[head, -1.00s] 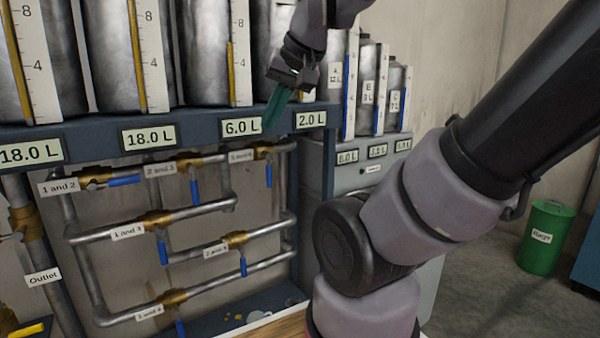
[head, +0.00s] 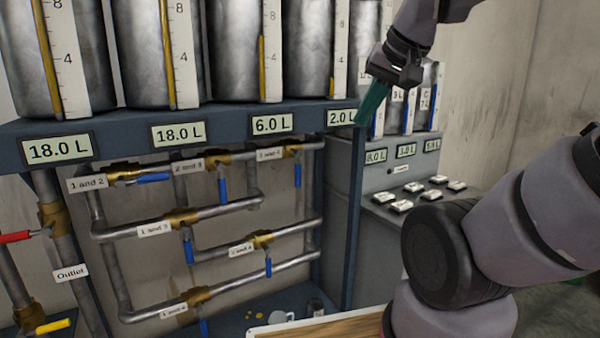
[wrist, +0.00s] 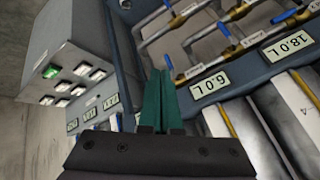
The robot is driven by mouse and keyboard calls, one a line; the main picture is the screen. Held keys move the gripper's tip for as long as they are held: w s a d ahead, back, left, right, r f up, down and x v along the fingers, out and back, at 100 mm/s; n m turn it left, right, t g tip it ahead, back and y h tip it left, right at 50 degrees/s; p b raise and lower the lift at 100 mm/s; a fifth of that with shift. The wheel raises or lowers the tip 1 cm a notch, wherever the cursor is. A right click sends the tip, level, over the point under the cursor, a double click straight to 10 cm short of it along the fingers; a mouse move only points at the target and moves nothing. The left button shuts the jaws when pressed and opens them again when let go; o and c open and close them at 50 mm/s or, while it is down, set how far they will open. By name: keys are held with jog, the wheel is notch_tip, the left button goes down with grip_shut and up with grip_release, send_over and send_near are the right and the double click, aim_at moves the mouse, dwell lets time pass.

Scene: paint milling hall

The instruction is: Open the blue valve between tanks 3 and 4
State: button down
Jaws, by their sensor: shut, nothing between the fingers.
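The valve labelled 3 and 4 (head: 270,154) is a brass fitting on the top pipe, below the 6.0 L and 2.0 L displays. Its blue handle (head: 297,170) hangs straight down, across the pipe. My gripper (head: 371,104) has green fingers, shut and empty. It is in front of the blue beam's right end, beside the 2.0 L display (head: 341,117), up and to the right of the handle and apart from it. In the wrist view the closed fingers (wrist: 156,100) point toward the rack, with a blue handle (wrist: 168,62) just right of the tips.
Other blue-handled valves sit close by, such as 2 and 3 (head: 217,162), 2 and 4 (head: 262,240) and 1 and 2 (head: 122,172). Metal tanks (head: 240,50) stand above the beam. A grey cabinet with several buttons (head: 430,195) is at the right.

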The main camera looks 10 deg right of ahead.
dwell(0.4)
jog(key=c, duration=0.7)
grip_release()
jog(key=shift+a+f+g, duration=0.15)
jog(key=shift+f+g, duration=0.05)
jog(key=shift+g, duration=0.1)
jog(key=shift+c, duration=0.2)
jog(key=shift+o, duration=0.2)
jog(key=w+a+f+m+g+y, duration=0.4)
jog(key=a+f+g, duration=0.1)
jog(key=f, duration=0.2)
jog(key=shift+y, duration=0.4)
jog(key=m+t+y, duration=0.7)
jog(key=m+t, duration=0.2)
jog(key=m, duration=0.8)
send_near(298, 171)
jog(key=f, duration=0.1)
jog(key=x, duration=1)
jog(key=shift+w+r, duration=0.25)
jog(key=shift+w, duration=0.3)
grip_shut()
